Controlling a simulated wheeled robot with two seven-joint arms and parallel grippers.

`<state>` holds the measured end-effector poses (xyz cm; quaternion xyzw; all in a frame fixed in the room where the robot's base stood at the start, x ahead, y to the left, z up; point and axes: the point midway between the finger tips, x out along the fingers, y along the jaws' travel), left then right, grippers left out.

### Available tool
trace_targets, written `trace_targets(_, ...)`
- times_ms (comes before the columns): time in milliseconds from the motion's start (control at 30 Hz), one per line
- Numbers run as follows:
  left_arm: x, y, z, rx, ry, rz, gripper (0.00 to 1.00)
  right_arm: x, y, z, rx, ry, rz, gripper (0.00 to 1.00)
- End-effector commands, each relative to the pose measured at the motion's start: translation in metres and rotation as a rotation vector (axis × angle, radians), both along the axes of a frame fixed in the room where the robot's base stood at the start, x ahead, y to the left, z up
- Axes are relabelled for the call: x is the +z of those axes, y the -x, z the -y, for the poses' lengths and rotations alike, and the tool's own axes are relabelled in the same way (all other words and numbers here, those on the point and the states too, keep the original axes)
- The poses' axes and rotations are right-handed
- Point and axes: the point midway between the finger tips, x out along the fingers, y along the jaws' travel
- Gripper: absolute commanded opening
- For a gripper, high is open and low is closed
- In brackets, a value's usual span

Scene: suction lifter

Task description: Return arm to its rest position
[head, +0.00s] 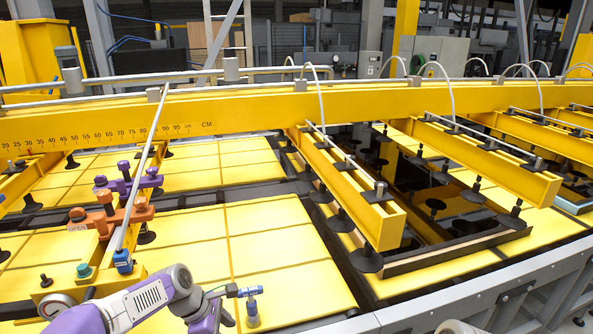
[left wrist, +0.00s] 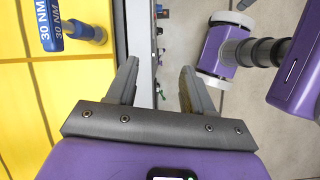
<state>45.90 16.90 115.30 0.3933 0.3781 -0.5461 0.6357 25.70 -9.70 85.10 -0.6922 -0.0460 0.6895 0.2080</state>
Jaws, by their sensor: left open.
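My left arm (head: 150,298), purple and grey, comes in at the bottom left of the head view, over the near edge of the yellow table (head: 275,250). Its gripper is not clear in the head view. In the left wrist view the left gripper (left wrist: 160,80) has its two dark fingers spread, with nothing between them. Past the fingers lie the table's edge and the grey floor. My right gripper is not in view.
A blue tool marked 30 NM (left wrist: 49,22) is by the table edge, left of the fingers; a blue-topped tool (head: 250,292) shows beside my arm. Yellow lifter beams (head: 350,190) with black suction cups hang at the right. Purple (head: 130,183) and orange (head: 107,215) valves stand at the left.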

Motion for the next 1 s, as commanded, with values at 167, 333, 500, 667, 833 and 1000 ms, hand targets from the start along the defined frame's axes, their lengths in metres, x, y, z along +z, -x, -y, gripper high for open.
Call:
trace_targets(167, -0.075, 0.006, 0.008, -0.153, -0.038, 0.043, 0.52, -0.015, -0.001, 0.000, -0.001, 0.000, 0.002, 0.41)
trace_targets(333, -0.168, 0.028, 0.020, -0.375, -0.082, 0.110, 0.52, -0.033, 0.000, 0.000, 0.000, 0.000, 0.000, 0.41)
trace_targets(500, -0.284, 0.085, 0.039, -0.726, -0.122, 0.217, 0.52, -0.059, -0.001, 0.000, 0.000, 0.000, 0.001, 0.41)
trace_targets(667, -0.357, 0.148, 0.057, -1.041, -0.141, 0.337, 0.52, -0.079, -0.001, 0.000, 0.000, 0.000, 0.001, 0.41)
trace_targets(833, -0.388, 0.191, 0.069, -1.250, -0.150, 0.431, 0.52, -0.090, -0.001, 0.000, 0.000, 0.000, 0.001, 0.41)
trace_targets(1000, -0.394, 0.202, 0.073, -1.315, -0.157, 0.467, 0.52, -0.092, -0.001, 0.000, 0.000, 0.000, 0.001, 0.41)
